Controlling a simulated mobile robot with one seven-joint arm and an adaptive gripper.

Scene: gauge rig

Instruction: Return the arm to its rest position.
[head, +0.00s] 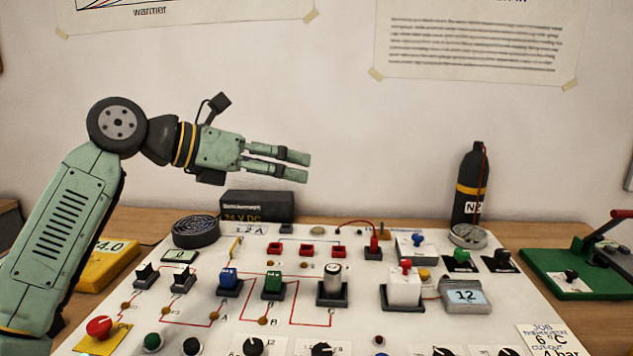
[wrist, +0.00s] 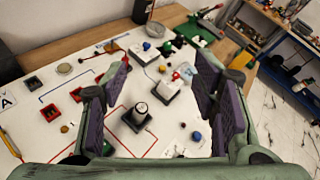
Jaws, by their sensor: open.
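My gripper (head: 308,168) is raised above the back part of the white rig board (head: 150,310) in the head view, pointing right and roughly level. Its two green fingers are apart with nothing between them. In the wrist view, my gripper (wrist: 165,100) shows its dark pads spread wide, with the board below and beyond. My green arm rises from the lower left of the head view and bends at a dark round joint. My base and the lower arm are mostly out of view.
The board carries switches, blocks, a knob block (head: 332,288) and a display reading 12 (head: 465,296). Behind stand a black 24 V DC box (head: 256,205) and a dark N2 cylinder (head: 470,187). A green base with a lever (head: 575,270) stands right. The air around my gripper is clear.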

